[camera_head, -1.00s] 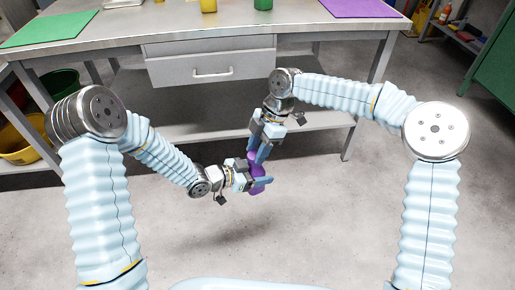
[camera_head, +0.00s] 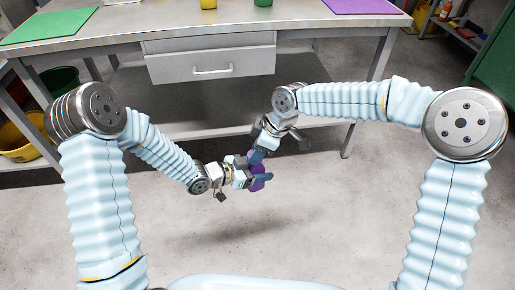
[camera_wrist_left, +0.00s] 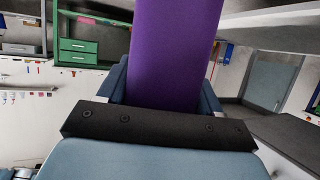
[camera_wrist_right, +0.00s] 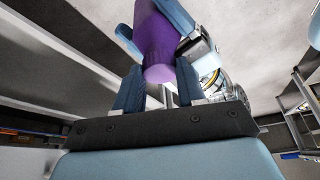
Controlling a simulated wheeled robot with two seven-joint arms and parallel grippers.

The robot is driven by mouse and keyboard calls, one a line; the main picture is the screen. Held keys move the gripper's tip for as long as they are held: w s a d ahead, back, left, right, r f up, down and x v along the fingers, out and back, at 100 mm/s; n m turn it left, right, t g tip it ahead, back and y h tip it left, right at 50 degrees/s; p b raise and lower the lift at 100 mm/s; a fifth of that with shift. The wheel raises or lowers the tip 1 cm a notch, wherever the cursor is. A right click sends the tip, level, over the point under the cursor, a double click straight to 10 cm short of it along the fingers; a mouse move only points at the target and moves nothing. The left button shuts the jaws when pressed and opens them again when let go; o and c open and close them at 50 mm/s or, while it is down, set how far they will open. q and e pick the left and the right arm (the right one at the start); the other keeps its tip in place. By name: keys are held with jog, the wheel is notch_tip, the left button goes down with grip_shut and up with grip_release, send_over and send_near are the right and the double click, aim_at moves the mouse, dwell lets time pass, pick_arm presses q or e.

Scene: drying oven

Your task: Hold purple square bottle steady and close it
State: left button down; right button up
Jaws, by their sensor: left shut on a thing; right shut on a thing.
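The purple bottle (camera_head: 257,184) is held off the floor in the middle of the head view, in front of the workbench. My left gripper (camera_head: 262,179) comes in from the left and is shut on the bottle's body, which fills the upper middle of the left wrist view (camera_wrist_left: 175,55). My right gripper (camera_head: 257,157) is above it, shut on the bottle's upper end. In the right wrist view the purple end (camera_wrist_right: 158,60) sits between my right fingers (camera_wrist_right: 158,88), with my left fingers around it farther off. I cannot tell the cap from the bottle.
The workbench (camera_head: 110,30) stands behind, with a drawer (camera_head: 210,68), a green mat (camera_head: 45,27), a purple mat (camera_head: 360,6), and yellow and green containers on top. Bins (camera_head: 58,82) stand at the left. The floor around the grippers is clear.

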jog(key=shift+s+m+t, duration=0.1)
jog(key=shift+m+t, duration=0.3)
jog(key=shift+m, duration=0.6)
jog(key=o, duration=1)
jog(key=shift+r, duration=2.3)
jog(key=shift+f, duration=0.1)
jog(key=shift+c, duration=0.2)
